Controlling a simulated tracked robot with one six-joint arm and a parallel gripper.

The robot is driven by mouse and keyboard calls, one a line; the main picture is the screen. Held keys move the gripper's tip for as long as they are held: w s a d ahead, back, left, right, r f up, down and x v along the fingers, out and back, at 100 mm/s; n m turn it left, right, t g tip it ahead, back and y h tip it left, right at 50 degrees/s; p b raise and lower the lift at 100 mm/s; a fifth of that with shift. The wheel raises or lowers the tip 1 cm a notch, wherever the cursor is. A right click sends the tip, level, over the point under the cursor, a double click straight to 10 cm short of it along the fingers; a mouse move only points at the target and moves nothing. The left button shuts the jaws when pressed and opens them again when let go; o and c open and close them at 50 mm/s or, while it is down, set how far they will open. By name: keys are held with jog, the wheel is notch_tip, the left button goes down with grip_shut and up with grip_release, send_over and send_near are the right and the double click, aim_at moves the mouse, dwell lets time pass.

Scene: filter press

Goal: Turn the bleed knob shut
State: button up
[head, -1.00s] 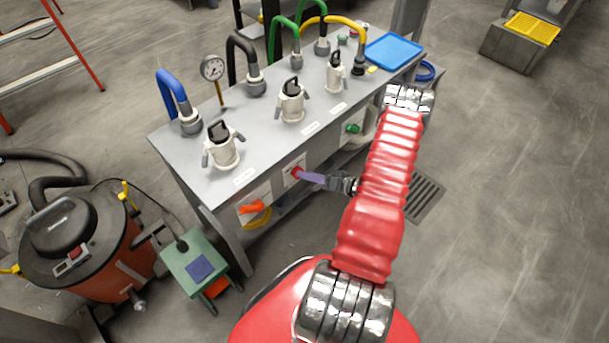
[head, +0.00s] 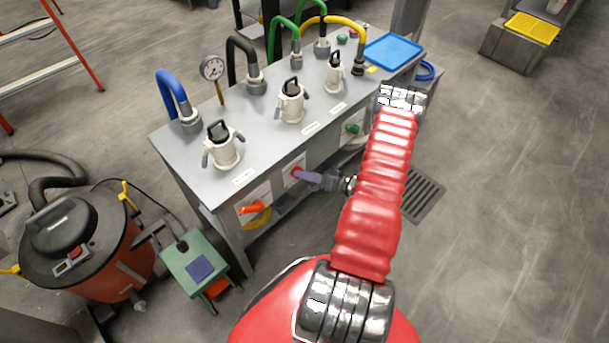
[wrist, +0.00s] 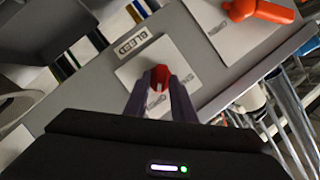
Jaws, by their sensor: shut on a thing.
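The red bleed knob (wrist: 160,77) sits on a white plate (wrist: 132,74) on the front panel of the bench, under a label reading BLEED in the wrist view. My gripper (wrist: 161,90) has its two purple-grey fingers shut on the knob, one on each side. In the head view the knob (head: 297,171) is mostly covered by the tip of my gripper (head: 305,176), which reaches in from the right. A pale mark shows on the knob between the fingers. Lettering on the plate is partly hidden by the fingers.
An orange handle (head: 251,209) is left of the knob, on its own plate. A green knob (head: 352,128) is to the right. White cam couplings (head: 222,147) stand on the bench top (head: 262,135). A green stool (head: 196,262) and orange vacuum (head: 85,240) stand at left.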

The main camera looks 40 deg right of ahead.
jog(key=shift+a, duration=0.1)
jog(key=shift+w, duration=0.1)
grip_shut()
dwell(0.5)
jog(key=shift+n+h, duration=0.3)
jog(key=shift+n, duration=0.1)
jog(key=shift+w+a+n+t+h, duration=0.1)
jog(key=shift+a+n+h, duration=0.15)
jog(key=shift+n+h, duration=1.35)
jog(key=shift+a+n+t+h, duration=0.1)
jog(key=shift+a+n+h, duration=0.2)
jog(key=shift+n+h, duration=1.3)
jog(key=shift+w+a+n+t+h, duration=0.1)
jog(key=shift+a+n+h, duration=0.35)
jog(key=shift+n, duration=2.15)
jog(key=shift+d+r, duration=0.1)
jog(key=shift+d, duration=0.1)
